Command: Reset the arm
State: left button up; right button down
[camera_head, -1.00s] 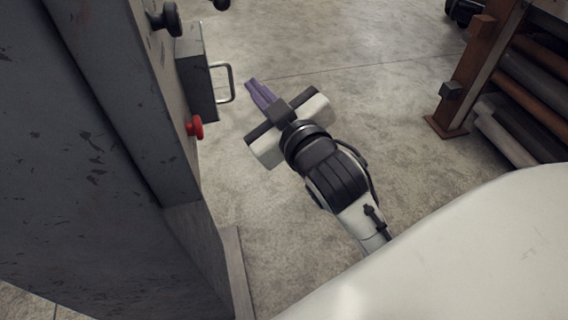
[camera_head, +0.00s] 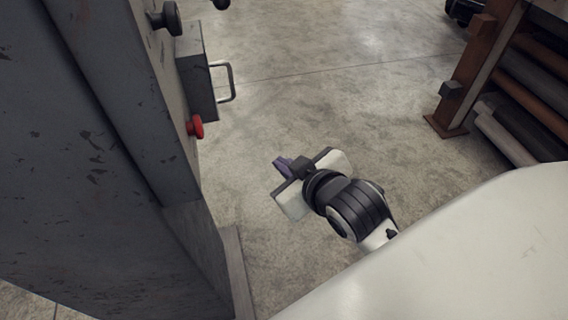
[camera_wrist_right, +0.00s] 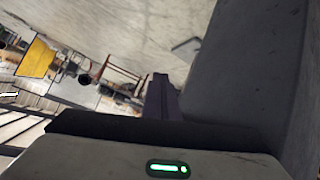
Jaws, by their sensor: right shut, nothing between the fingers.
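My right gripper (camera_head: 282,164) shows in the head view over the open floor, right of the grey machine (camera_head: 100,150). Its purple-grey fingers are shut and hold nothing. They point up and left, toward the machine, with a clear gap to it. In the right wrist view the shut fingers (camera_wrist_right: 160,98) stand in the middle, with a large grey surface close on the right. My left gripper is not in the head view.
The machine carries a grey box with a metal handle (camera_head: 226,82), a red knob (camera_head: 195,127) and a black knob (camera_head: 166,18). A rack of pipes (camera_head: 515,85) with a brown post stands at the right. The concrete floor (camera_head: 330,95) between them is clear.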

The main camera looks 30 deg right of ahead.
dwell(0.5)
